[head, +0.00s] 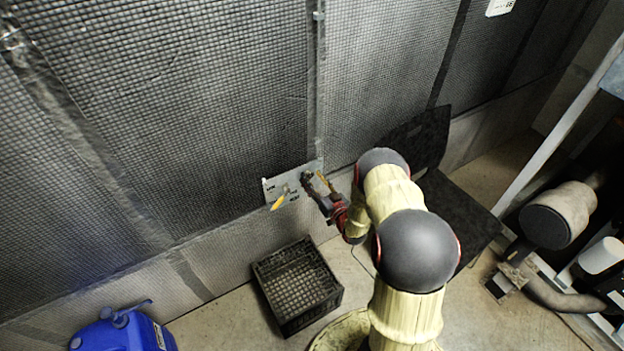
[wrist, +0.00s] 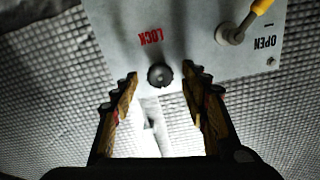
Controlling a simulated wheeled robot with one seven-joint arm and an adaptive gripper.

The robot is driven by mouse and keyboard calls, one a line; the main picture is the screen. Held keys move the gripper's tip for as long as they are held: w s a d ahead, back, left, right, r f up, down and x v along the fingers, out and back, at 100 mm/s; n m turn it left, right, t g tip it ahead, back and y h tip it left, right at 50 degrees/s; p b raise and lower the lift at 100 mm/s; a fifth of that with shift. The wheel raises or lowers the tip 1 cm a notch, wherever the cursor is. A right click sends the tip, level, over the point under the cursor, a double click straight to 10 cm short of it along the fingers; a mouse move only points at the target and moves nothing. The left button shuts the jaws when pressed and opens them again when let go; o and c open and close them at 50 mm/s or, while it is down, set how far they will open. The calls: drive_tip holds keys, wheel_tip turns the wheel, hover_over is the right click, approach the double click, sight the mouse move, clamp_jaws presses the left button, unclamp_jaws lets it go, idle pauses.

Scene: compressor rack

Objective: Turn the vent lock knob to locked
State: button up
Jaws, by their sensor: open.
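A pale panel (head: 270,186) is fixed to the mesh-covered wall and fills the top of the wrist view (wrist: 195,60). A small dark round knob (wrist: 160,75) sits on it beside the red word LOCK; its turned position is not clear. A lever with a yellow handle (wrist: 262,6) is mounted on the same panel near the word OPEN; it also shows in the head view (head: 279,202). My gripper (wrist: 161,77) is open, with one finger to each side of the knob in the wrist view. Contact is not visible. In the head view my gripper (head: 314,178) is at the panel's right end and hides the knob.
A black crate (head: 297,287) stands on the floor below the panel. A blue container (head: 125,333) is at the bottom left. A black flat-surfaced object (head: 462,215) and machinery with a dark cylinder (head: 545,225) are to the right. A vertical strip runs up the wall above my gripper.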

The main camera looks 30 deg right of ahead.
drive_tip(key=shift+w, duration=0.45)
drive_tip(key=c, duration=1.2)
drive_tip(key=shift+o, duration=0.2)
